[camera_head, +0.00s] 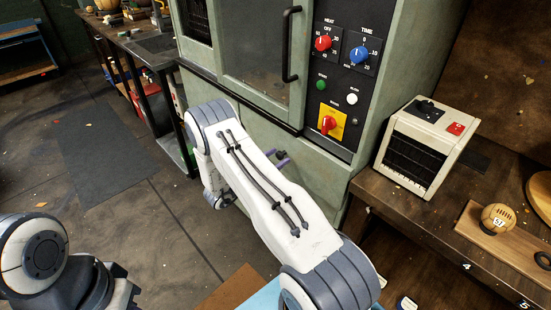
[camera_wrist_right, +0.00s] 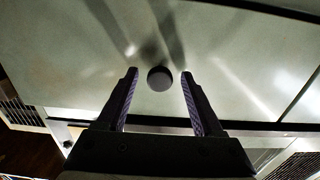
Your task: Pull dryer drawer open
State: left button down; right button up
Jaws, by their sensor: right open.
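The dryer (camera_head: 407,50) is a pale green cabinet with a windowed upper door and a dark control panel. Its lower front, where the drawer is, is largely hidden behind my right arm in the head view. In the right wrist view, a round dark knob (camera_wrist_right: 160,78) stands on the pale green drawer front (camera_wrist_right: 240,60). My right gripper (camera_wrist_right: 158,76) is open, with its two purple-lined fingers on either side of the knob and a gap on each side. In the head view the right gripper (camera_head: 283,158) shows only partly beyond my forearm. My left gripper cannot be made out.
A black vertical handle (camera_head: 290,45) is on the upper door. To the right, a wooden bench (camera_head: 375,190) holds a cream heater-like box (camera_head: 424,148) and a leather ball (camera_head: 498,218) on a board. A cluttered bench (camera_head: 150,45) stands at the left, with open floor in front.

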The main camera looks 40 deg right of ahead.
grip_shut()
dwell(1.4)
